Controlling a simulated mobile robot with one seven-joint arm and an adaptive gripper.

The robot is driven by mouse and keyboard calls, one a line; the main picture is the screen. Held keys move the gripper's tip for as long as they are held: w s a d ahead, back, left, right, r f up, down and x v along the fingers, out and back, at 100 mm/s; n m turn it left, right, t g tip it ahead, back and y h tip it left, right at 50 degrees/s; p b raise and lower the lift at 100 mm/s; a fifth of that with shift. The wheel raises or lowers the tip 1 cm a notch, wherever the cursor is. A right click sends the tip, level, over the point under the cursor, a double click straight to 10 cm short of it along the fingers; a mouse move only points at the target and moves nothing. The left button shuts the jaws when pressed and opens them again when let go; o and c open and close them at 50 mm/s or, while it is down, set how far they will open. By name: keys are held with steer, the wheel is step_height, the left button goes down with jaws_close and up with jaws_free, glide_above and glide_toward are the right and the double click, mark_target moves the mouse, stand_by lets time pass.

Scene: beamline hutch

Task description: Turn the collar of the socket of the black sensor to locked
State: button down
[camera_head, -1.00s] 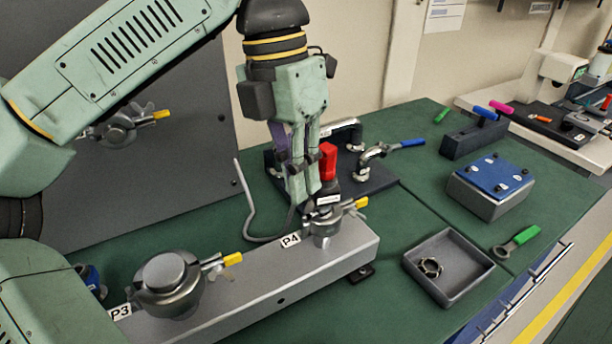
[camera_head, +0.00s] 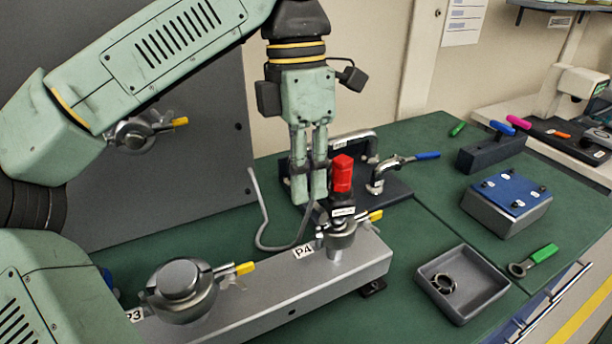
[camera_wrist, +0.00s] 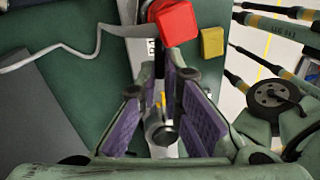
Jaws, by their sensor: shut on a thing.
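The black sensor (camera_head: 341,200), with a red top (camera_head: 342,173) and a white label, stands upright at the socket (camera_head: 341,237) marked P4. The socket is metal with a yellow-tipped lever (camera_head: 375,216) pointing right. My gripper (camera_head: 309,200) points down, its fingertips close together against the left side of the sensor. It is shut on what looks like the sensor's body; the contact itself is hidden. In the wrist view, the red top (camera_wrist: 176,22) lies just beyond the purple-padded fingers (camera_wrist: 163,75). I cannot make out the collar's mark or position.
Socket P3 (camera_head: 180,290) stands on the same grey rail (camera_head: 290,290). A grey cable (camera_head: 262,215) lies left of my gripper. A clamp with a blue handle (camera_head: 427,155) stands behind. A grey tray (camera_head: 462,310) holding a metal ring is at the right.

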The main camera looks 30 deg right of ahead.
steer(key=c, duration=1.7)
jaws_free()
